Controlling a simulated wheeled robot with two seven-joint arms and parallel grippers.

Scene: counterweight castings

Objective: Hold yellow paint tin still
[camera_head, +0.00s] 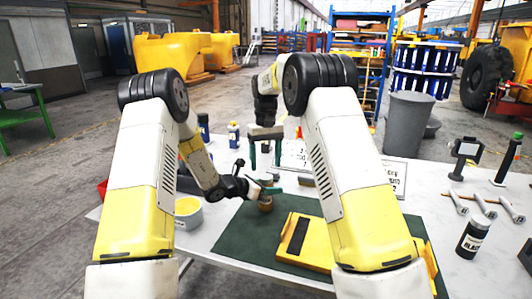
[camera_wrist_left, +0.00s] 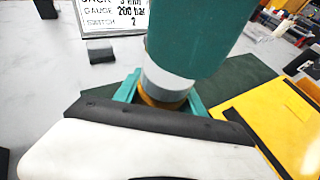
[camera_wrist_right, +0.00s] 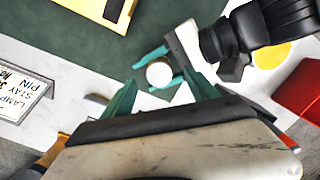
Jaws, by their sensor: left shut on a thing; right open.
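A grey tin with a yellow top surface (camera_head: 188,207) stands on the left of the table, beside my left arm. It shows partly behind that arm in the right wrist view (camera_wrist_right: 272,54). My left gripper (camera_head: 266,191) is shut on a small ochre cylinder (camera_head: 266,205), away from the grey tin. The cylinder's pale round top faces up in the right wrist view (camera_wrist_right: 158,74). In the left wrist view a large teal shape covers part of the pale upper end (camera_wrist_left: 165,82). My right gripper (camera_head: 265,160) is open, above the held cylinder, fingers pointing down.
A yellow block with a dark strip (camera_head: 304,240) lies on the green mat (camera_head: 240,232). A black bottle (camera_head: 473,237), metal rods (camera_head: 483,205) and a small stand (camera_head: 464,155) are at the right. Sign cards stand behind. A red box (camera_wrist_right: 300,90) is at the left edge.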

